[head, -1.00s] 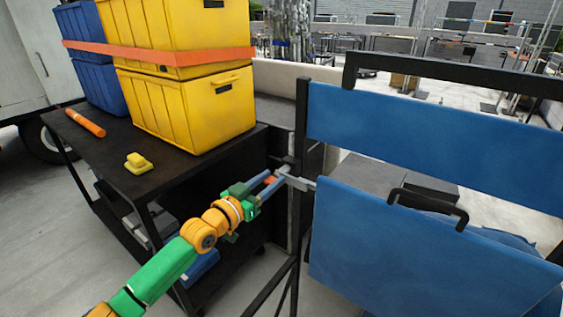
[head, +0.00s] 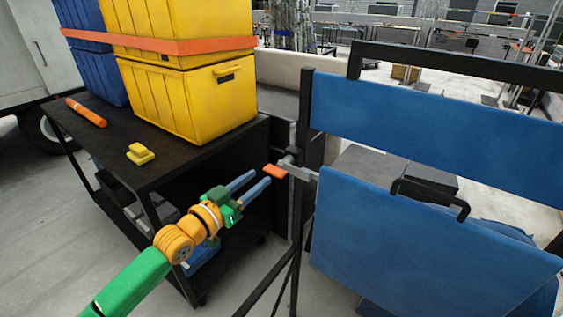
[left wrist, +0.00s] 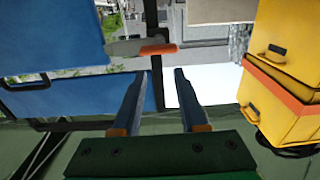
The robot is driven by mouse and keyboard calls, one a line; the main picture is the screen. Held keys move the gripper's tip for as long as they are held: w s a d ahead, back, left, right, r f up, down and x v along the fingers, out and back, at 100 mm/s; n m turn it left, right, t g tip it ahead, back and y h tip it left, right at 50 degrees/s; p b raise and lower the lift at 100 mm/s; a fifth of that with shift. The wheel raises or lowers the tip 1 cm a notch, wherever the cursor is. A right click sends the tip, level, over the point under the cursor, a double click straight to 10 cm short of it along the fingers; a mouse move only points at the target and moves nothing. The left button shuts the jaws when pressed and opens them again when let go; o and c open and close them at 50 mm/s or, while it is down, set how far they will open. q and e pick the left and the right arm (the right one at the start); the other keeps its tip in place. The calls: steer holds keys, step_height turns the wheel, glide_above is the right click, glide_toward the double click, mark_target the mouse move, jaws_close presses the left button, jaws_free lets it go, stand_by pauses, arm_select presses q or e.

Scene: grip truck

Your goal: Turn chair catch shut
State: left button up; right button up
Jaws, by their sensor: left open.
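The chair catch (head: 289,170) is a grey metal bar with an orange tip, on the chair's black upright post at the edge of the blue panels. It also shows in the left wrist view (left wrist: 143,48), beyond the fingers. My left gripper (head: 262,180) is open and empty, with blue-grey fingers just left of and slightly below the orange tip, apart from it. In the left wrist view my left gripper (left wrist: 165,72) has clear space between its fingertips. The blue chair back (head: 430,130) and the blue panel below it (head: 420,240) are to the right. My right gripper is not seen.
A black cart (head: 150,175) stands left, carrying yellow crates (head: 195,100), blue crates (head: 95,72), an orange strap, an orange cylinder (head: 86,113) and a yellow block (head: 140,153). Its edge is close to my left gripper. Black chair legs rise below the catch.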

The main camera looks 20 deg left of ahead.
arm_select(q)
steer(key=b+v, duration=0.1)
steer(key=v, duration=0.3)
steer(key=shift+s, duration=0.25)
steer(key=shift+f, duration=0.1)
